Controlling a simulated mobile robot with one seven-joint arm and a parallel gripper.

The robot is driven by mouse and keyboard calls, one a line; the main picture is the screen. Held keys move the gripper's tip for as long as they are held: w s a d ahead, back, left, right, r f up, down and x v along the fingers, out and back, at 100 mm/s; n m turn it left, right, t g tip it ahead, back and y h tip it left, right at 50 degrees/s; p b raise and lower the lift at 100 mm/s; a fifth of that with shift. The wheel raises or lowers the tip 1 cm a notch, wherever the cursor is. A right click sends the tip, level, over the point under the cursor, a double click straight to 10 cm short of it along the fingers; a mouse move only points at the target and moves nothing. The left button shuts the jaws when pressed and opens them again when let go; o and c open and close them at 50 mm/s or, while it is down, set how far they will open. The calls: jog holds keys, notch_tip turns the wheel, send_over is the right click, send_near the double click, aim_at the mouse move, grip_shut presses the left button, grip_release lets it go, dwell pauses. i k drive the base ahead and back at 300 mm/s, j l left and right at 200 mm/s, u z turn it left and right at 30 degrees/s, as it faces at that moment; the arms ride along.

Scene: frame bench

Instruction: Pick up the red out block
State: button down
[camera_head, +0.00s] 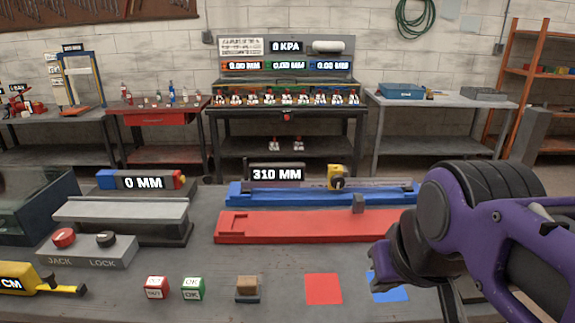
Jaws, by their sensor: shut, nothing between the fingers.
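The red out block (157,287) is a small red cube with white label faces. It sits on the grey bench at the front left of centre, just left of a green OK block (193,288). My gripper (376,264) is at the right, on the purple arm, far to the right of the red block and above the bench near a blue square. It is shut and empty; its fingertips are partly hidden by the wrist.
A brown block (247,285), a red square (323,289) and a blue square (389,287) lie along the front. A red tray (285,226) is behind. A JACK/LOCK box (86,251) and yellow tape measure (40,283) stand left.

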aim_at(156, 288)
jog(key=u, duration=1.45)
jog(key=k+l, duration=0.15)
jog(key=k, duration=0.15)
jog(key=k+l+z, duration=0.1)
jog(key=k, duration=0.25)
jog(key=i+j+u, duration=0.15)
jog(key=i+j, duration=0.15)
jog(key=i+j+u, duration=0.2)
jog(key=i, duration=0.25)
